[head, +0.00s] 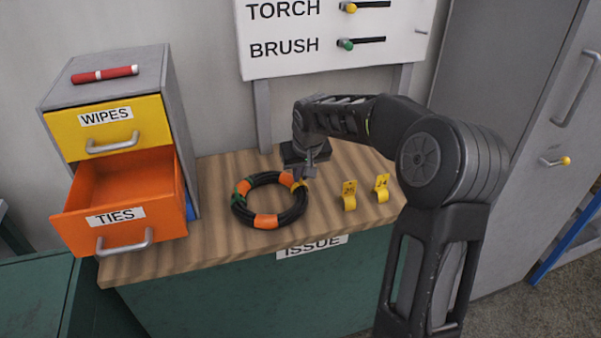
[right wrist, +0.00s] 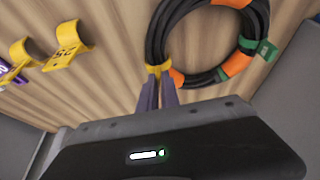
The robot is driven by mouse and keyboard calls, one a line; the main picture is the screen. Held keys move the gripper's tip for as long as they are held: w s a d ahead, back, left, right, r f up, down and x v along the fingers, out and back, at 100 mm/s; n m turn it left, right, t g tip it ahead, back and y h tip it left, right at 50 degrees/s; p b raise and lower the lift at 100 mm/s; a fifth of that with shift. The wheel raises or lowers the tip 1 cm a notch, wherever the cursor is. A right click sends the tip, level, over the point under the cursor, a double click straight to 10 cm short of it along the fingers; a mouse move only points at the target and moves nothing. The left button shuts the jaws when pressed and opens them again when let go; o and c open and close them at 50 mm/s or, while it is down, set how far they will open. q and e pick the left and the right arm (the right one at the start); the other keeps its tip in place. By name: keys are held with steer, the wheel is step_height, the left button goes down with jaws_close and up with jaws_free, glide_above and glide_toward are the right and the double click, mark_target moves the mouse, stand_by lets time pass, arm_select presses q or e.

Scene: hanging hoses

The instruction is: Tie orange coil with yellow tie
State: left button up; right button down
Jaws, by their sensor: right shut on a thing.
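The coil (head: 264,221) is a black hose ring with orange bands and green tape, lying flat on the wooden counter. My right gripper (head: 302,182) is at the coil's right side. In the right wrist view its fingers (right wrist: 158,84) are shut on a yellow tie (right wrist: 157,69), which sits at the edge of the coil (right wrist: 193,76), beside an orange band. I cannot tell whether the tie goes fully around the hose. My left gripper is not in view.
Two yellow numbered tags (head: 349,195) (head: 382,187) stand on the counter (head: 225,165) to the right. The orange TIES drawer (head: 120,205) is open at left, below the yellow WIPES drawer (head: 108,125). A red marker (head: 105,74) lies on top of the cabinet.

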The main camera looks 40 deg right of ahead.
steer(key=shift+f+b, duration=0.35)
steer(key=shift+f, duration=0.1)
steer(key=c, duration=1.5)
jaws_free()
steer(key=shift+r, duration=0.15)
steer(key=v, duration=0.7)
steer(key=shift+r+b, duration=0.3)
steer(key=shift+b, duration=0.05)
steer(key=shift+s+f, duration=0.1)
steer(key=shift+s, duration=0.1)
